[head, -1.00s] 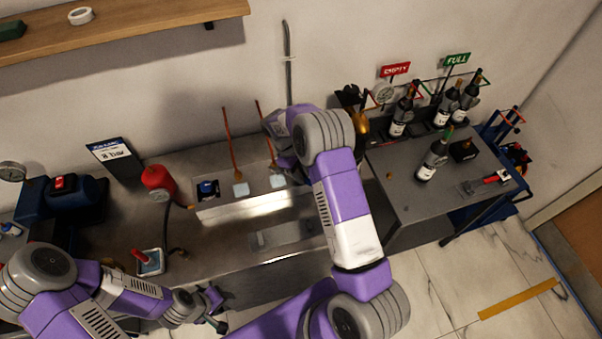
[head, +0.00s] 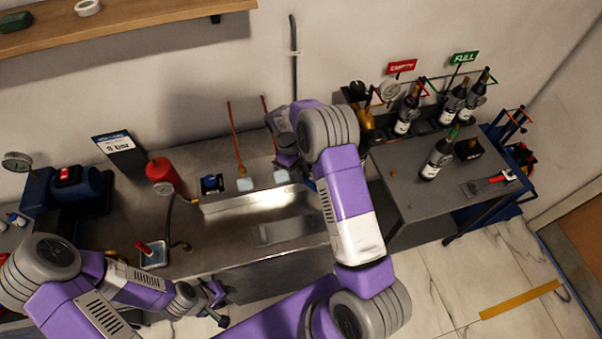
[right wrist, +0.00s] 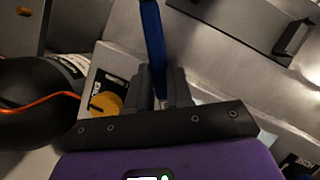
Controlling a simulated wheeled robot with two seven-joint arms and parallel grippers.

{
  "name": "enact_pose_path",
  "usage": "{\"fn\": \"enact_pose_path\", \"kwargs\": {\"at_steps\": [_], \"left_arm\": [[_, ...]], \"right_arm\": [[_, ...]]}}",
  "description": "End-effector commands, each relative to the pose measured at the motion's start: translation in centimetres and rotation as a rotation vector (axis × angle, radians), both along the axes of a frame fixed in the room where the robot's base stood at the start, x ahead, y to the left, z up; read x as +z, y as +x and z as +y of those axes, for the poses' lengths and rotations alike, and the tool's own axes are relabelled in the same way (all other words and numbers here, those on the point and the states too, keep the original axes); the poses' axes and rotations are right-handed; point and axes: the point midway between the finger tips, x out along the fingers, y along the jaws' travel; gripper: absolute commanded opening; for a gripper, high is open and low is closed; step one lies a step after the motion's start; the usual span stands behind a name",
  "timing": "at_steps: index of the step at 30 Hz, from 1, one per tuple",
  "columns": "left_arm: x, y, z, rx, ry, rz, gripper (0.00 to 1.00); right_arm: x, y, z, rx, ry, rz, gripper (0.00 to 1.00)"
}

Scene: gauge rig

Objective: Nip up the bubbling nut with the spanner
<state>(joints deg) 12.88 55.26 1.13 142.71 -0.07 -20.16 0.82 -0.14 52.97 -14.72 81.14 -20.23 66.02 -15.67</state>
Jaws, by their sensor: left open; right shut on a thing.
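A blue-handled tool, seemingly the spanner (right wrist: 152,40), is clamped upright between the fingers of my right gripper (right wrist: 160,92) in the right wrist view. Its working end is not visible. In the head view my right gripper is mostly hidden by my own arm, over the right end of the steel bench (head: 215,255). Two pale blue blocks (head: 245,184) with copper pipes stand on the bench's raised trough. No bubbling nut can be made out. My left gripper (head: 218,297) is open and empty at the bench's front edge.
A red cylinder (head: 160,171) and hose gauge stand on the bench. Bottles (head: 437,160) stand on the right-hand table (head: 415,203).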

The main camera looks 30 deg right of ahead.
Motion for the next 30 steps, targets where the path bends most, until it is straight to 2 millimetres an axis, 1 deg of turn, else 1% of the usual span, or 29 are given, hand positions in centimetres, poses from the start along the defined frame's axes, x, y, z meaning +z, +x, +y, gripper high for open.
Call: {"fn": "enact_pose_path", "kwargs": {"at_steps": [18, 30], "left_arm": [[-0.2, 0.0, 0.0, 0.000, 0.000, 0.000, 0.43], [-0.2, 0.0, 0.0, 0.000, 0.000, 0.000, 0.43]], "right_arm": [[0.0, 0.5, -1.1, 0.111, 0.000, -0.001, 0.00], [0.1, 0.5, -1.2, 0.116, -0.001, -0.001, 0.00]]}}
